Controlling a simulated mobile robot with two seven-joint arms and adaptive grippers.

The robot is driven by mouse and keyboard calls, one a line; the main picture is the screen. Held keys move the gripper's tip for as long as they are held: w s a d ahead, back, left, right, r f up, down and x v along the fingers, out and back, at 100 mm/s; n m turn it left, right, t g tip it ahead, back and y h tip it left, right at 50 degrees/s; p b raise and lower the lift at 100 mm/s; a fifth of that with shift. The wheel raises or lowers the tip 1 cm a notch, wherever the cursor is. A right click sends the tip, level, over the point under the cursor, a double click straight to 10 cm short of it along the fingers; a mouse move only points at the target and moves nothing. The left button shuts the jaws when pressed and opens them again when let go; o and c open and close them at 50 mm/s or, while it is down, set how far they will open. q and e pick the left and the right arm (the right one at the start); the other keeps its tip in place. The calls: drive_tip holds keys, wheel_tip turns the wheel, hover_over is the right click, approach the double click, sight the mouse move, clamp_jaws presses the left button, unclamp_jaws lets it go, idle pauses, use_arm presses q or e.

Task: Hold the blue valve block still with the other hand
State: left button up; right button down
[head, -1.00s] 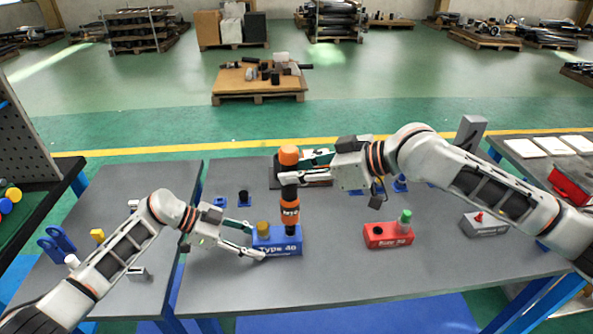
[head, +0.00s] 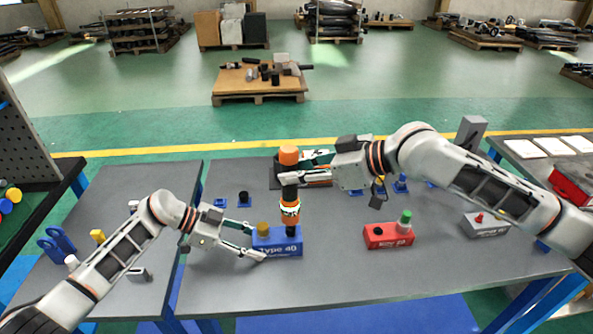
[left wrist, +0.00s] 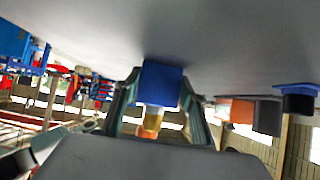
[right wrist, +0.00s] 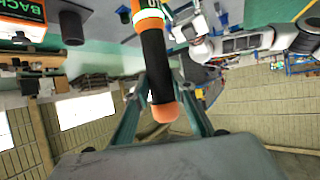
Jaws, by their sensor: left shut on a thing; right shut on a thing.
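The blue valve block (head: 278,246) stands on the grey table, with a brass-coloured fitting (head: 263,228) on its left part. My left gripper (head: 256,242) is shut on the block's left end; in the left wrist view the block (left wrist: 160,82) sits between both fingers. My right gripper (head: 291,172) is shut on the dark upper grip of an orange and black power tool (head: 290,208). The tool stands upright, its lower end at the right part of the block. The right wrist view shows the tool's dark grip (right wrist: 157,65) between the fingers.
A red block (head: 388,236) with a green-topped fitting stands to the right, and a grey block (head: 485,224) with a red knob beyond it. Small blue holders (head: 220,203) stand behind at left. The front table strip is clear.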

sight(296, 150)
drive_tip(key=shift+r, duration=2.65)
use_arm(q)
drive_tip(key=o, duration=1.4)
